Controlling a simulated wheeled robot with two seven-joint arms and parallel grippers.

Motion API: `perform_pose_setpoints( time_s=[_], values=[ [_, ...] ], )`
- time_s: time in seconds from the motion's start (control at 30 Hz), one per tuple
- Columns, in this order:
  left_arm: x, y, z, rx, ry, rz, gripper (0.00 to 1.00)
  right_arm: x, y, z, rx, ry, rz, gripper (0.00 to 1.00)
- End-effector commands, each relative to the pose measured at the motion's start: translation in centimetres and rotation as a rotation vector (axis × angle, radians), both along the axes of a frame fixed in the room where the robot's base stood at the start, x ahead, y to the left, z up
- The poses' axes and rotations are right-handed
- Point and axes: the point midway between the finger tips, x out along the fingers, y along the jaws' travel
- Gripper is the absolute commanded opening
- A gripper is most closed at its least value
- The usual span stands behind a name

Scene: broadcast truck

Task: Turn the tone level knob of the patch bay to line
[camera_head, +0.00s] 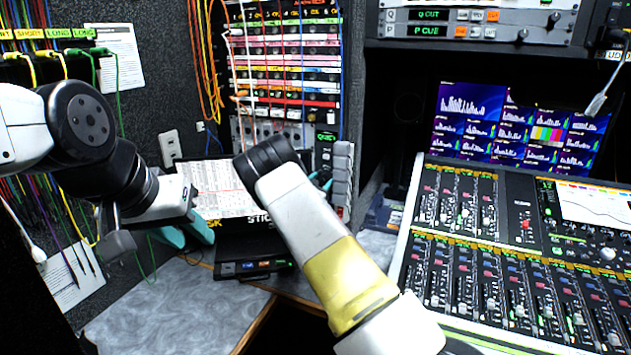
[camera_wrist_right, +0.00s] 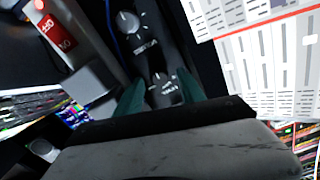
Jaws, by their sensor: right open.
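In the right wrist view a dark panel with two round knobs runs between my fingers. The upper knob (camera_wrist_right: 128,21) is clear of the fingers. The lower knob (camera_wrist_right: 160,78) lies between the teal fingertips of my right gripper (camera_wrist_right: 159,88), which are apart; I cannot tell whether they touch it. The knob labels are too blurred to read, so I cannot confirm which is tone level. In the head view my right forearm hides most of this gripper and the knobs. My left gripper (camera_head: 184,234) is open and empty above the grey desk, its teal fingers apart.
A rack with coloured strips and hanging patch cables (camera_head: 290,70) stands behind my right arm. A mixing console (camera_head: 480,240) with faders fills the right side, with a screen (camera_head: 520,125) behind it. The grey desk (camera_head: 170,310) is clear at the front left.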

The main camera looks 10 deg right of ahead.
Motion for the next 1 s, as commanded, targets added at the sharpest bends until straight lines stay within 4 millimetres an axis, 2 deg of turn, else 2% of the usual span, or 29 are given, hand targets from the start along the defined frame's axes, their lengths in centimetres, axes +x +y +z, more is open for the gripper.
perform_pose_setpoints(
  time_s=[0.13, 0.37, 0.47, 0.6, 0.63, 1.0],
  values=[
    [0.0, 0.0, 0.0, 0.0, 0.0, 0.0, 0.36, 0.77, -0.51, 0.06, 0.0, -0.001, 0.0, 0.46],
    [0.0, 0.0, 0.0, 0.0, 0.0, 0.0, 0.36, 0.85, -0.54, 0.04, 0.0, 0.0, 0.0, 0.46],
    [0.0, 0.0, 0.0, 0.0, 0.0, 0.0, 0.36, 0.83, -0.52, 0.04, 0.0, 0.0, 0.0, 0.31],
    [0.0, 0.0, 0.0, 0.0, 0.0, 0.0, 0.36, 0.82, -0.51, 0.04, 0.0, 0.0, 0.0, 0.03],
    [0.0, 0.0, 0.0, 0.0, 0.0, 0.0, 0.36, 0.83, -0.5, 0.05, 0.0, 0.0, 0.0, 0.0],
    [0.0, 0.0, 0.0, 0.0, 0.0, 0.0, 0.36, 0.82, -0.51, 0.03, 0.037, -0.02, 0.0, 0.0]
  ],
)
